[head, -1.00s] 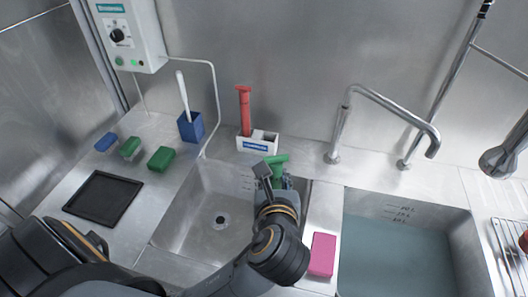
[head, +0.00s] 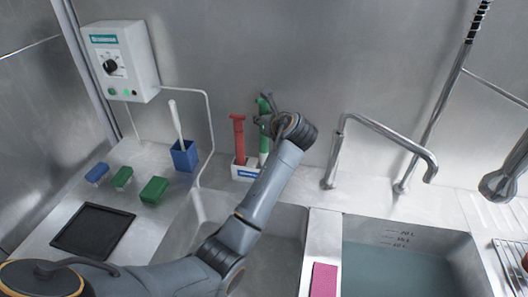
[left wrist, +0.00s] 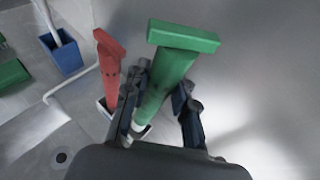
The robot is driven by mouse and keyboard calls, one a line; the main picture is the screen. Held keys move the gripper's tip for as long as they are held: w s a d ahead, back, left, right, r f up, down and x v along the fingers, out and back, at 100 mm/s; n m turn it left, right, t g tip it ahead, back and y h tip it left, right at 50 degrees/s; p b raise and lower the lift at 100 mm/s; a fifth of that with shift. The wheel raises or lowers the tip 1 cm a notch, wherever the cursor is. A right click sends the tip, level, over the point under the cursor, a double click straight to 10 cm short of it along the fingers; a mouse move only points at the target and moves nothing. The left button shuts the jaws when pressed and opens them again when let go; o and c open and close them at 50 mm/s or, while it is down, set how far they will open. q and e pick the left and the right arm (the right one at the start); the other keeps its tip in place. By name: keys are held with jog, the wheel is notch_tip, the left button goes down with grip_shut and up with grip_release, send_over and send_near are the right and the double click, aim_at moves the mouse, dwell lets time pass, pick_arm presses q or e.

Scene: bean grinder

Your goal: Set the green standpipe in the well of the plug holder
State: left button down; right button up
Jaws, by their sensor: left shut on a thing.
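The green standpipe (head: 264,145) stands upright, or nearly so, at the right part of the plug holder (head: 243,174). My left gripper (head: 266,122) is shut on its upper part, below the green T-shaped top. In the left wrist view the standpipe (left wrist: 172,75) runs down between the fingers (left wrist: 160,98), its pale lower end towards the white holder (left wrist: 104,106). I cannot tell whether that end is inside the well or just above it; my arm hides part of the holder. The red standpipe (head: 238,138) stands in the holder's left part. My right gripper is not in view.
A blue cup with a white brush (head: 184,155) stands left of the holder. A faucet (head: 340,150) rises to the right. In front are an empty sink (head: 285,225) and a water-filled sink (head: 395,268), with a pink sponge (head: 324,279) between them.

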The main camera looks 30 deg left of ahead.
pick_arm(q)
notch_tip(320, 180, down, 6)
jog(key=shift+f, duration=0.25)
jog(key=shift+p, duration=0.3)
jog(key=c, duration=1.1)
grip_release()
jog(key=shift+s+f, duration=0.1)
jog(key=shift+f, duration=0.05)
jog(key=b+v, duration=0.1)
jog(key=v, duration=1.1)
